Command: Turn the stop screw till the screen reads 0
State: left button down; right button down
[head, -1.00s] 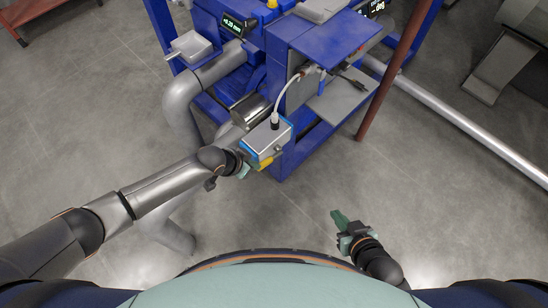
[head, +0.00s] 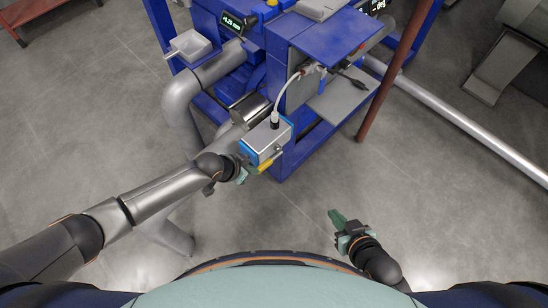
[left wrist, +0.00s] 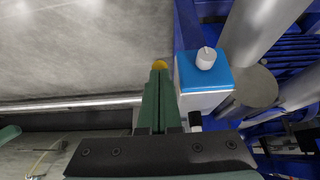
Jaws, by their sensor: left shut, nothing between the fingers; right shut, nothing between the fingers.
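A small black screen (head: 232,22) with pale digits stands on the blue machine in the head view; it seems to read a plus value in mm, but the digits are too small to be sure. A grey box with blue edging (head: 268,138) sits at the machine's near corner, with a yellow part (head: 266,164) low on it. I cannot tell which part is the stop screw. My left gripper (head: 242,177) is shut and empty beside the box; its green fingers (left wrist: 156,100) point towards a yellow round tip (left wrist: 159,65). My right gripper (head: 337,217) is shut and empty over open floor.
A white cable (head: 284,93) rises from the box. In the left wrist view, a white knob (left wrist: 206,59) stands on a blue face. Thick grey pipes (head: 181,105) and a brown post (head: 393,72) flank the machine. Floor right of the box is clear.

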pick_arm(q)
jog(key=shift+f, duration=0.35)
jog(key=shift+r+p, duration=0.35)
jog(key=shift+r, duration=0.1)
dwell(0.5)
jog(key=p+v, duration=0.6)
jog(key=shift+p, duration=0.35)
